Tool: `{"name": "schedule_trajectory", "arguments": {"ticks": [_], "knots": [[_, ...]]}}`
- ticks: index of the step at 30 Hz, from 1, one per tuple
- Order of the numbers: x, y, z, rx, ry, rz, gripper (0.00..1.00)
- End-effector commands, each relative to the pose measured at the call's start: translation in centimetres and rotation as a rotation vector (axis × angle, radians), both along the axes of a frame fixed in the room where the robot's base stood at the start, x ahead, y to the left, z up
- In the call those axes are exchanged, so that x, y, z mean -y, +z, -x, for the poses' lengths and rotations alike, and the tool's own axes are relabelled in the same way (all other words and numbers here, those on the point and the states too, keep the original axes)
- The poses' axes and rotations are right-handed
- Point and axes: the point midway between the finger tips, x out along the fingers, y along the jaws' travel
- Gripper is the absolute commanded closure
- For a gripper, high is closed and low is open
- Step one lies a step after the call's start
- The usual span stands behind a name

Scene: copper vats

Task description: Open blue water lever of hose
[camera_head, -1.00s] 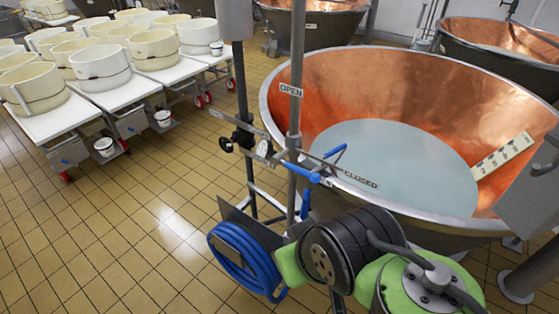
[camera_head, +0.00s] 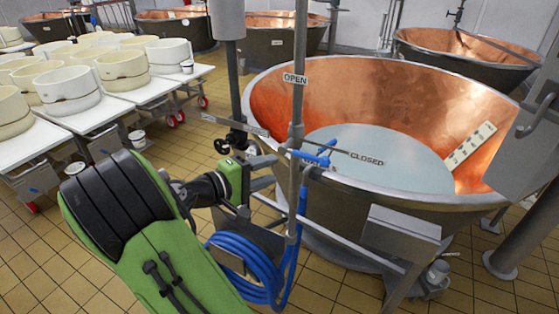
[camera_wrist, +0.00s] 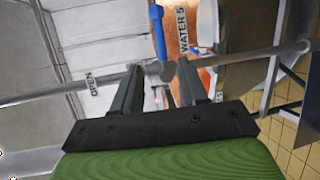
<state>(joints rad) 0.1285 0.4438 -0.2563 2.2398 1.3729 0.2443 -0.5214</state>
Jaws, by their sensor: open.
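The blue water lever (camera_head: 318,157) sits on a valve on the upright grey pipe (camera_head: 298,95), in front of the copper vat. The lever lies near the CLOSED label (camera_head: 366,158); the OPEN label (camera_head: 294,79) is higher on the pipe. My gripper (camera_head: 272,172) is open, just left of the pipe and a little below the lever. In the wrist view, my gripper's fingertips (camera_wrist: 160,70) are apart near the pipe, with a blue part of the lever (camera_wrist: 158,30) beyond them. Whether they touch the pipe is unclear.
A coiled blue hose (camera_head: 235,268) hangs below my gripper. The copper vat (camera_head: 375,85) stands behind the pipe, with a grey box (camera_head: 402,225) in front. White tables with cheese moulds (camera_head: 66,85) stand left. A black handwheel (camera_head: 222,146) is close by.

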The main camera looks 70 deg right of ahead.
Motion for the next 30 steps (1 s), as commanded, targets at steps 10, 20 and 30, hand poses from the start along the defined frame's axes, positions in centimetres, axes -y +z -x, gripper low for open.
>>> {"name": "schedule_trajectory", "arguments": {"ticks": [10,20,30], "knots": [[6.4,-1.4,3.8,0.004,-0.01,-0.001,0.57],[12.5,-2.6,6.9,0.006,-0.005,-0.003,0.57],[13.3,-2.7,7.3,0.006,0.0,-0.004,0.57]]}}
